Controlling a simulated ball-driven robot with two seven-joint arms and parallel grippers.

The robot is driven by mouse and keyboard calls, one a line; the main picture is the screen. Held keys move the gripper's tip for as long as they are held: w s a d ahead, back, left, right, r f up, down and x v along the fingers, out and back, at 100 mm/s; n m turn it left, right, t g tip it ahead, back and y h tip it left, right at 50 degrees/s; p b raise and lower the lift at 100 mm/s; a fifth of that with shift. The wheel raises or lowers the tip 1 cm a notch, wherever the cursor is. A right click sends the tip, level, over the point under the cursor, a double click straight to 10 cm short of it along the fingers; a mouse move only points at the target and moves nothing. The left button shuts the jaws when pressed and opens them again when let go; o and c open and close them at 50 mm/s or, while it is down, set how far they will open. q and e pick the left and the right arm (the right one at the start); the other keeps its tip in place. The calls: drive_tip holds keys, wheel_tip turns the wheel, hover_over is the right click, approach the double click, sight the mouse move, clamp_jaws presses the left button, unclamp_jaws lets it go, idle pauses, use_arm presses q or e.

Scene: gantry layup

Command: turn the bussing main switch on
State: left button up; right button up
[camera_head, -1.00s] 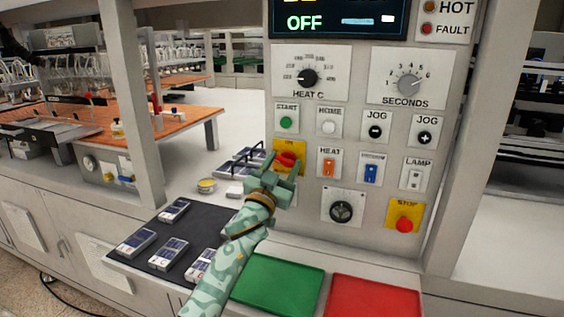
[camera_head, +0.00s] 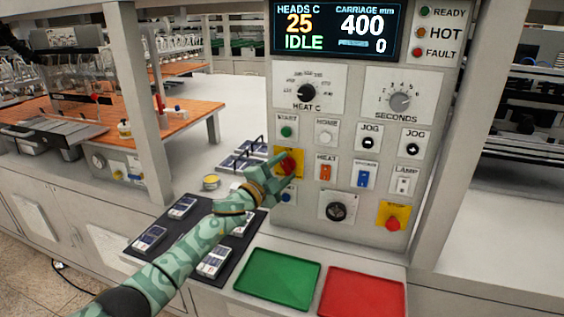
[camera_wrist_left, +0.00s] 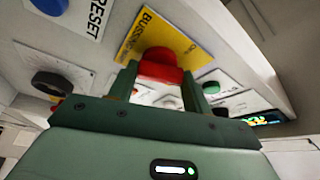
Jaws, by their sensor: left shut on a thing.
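The bussing main switch is a red knob (camera_head: 289,161) on a yellow plate (camera_head: 299,156) at the left of the control panel. In the left wrist view the red knob (camera_wrist_left: 158,66) sits between the two fingers, in front of its yellow label plate (camera_wrist_left: 150,33). My left gripper (camera_head: 284,167) is at the switch and shut on the knob; its fingers hide part of the knob in the head view. The display (camera_head: 338,30) at the top of the panel is lit and reads IDLE. My right gripper is not in view.
A blue button (camera_head: 288,193) lies just below the switch and a green START button (camera_head: 286,132) just above. A red stop button (camera_head: 392,224) is at the lower right. Green (camera_head: 277,279) and red (camera_head: 361,294) trays lie below the panel.

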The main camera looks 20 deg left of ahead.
use_arm(q)
drive_tip(key=m+p, duration=0.1)
drive_tip(key=m+g+p, duration=0.1)
drive_tip(key=m+p, duration=0.1)
drive_tip(key=shift+r+m, duration=0.2)
drive_tip(key=shift+m, duration=0.1)
drive_tip(key=shift+f+m+g+p, duration=0.1)
drive_tip(key=shift+m+g+p, duration=0.3)
drive_tip(key=shift+p, duration=0.05)
drive_tip(key=shift+f+y, duration=0.1)
drive_tip(key=shift+y, duration=0.2)
drive_tip(key=shift+d, duration=0.1)
drive_tip(key=o, duration=1)
